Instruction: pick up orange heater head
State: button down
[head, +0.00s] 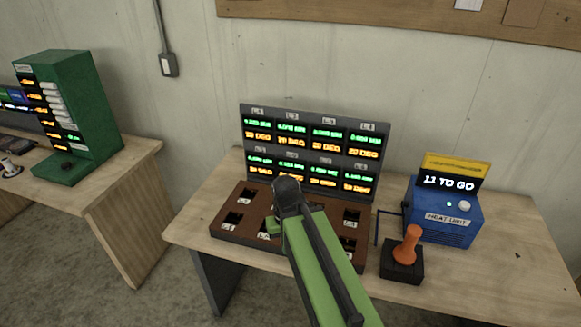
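The orange heater head (408,244) stands upright, slightly tilted, in a small black holder (402,272) near the front of the table. It is in front of the blue heat unit (445,222), whose yellow-framed display reads "11 TO GO". My green arm reaches in from the bottom, left of the heater head. Its dark end, with my gripper (275,226), is over the brown slotted board, apart from the heater head. The fingers are mostly hidden by the arm, so their opening cannot be made out.
The brown board (228,236) has several labelled slots, with a grey display panel (383,140) behind it. A bare wooden stretch (510,262) lies right of the heat unit. A second table (118,172) at left holds a green cabinet (90,95). A gap separates the tables.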

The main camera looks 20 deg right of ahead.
aim_at(404, 254)
jog(key=z, duration=0.95)
jog(key=k, duration=1.05)
jog(key=u, duration=1.2)
jog(key=i, duration=1.1)
jog(key=z, duration=0.4)
jog(key=i, duration=0.8)
jog(key=z, duration=0.35)
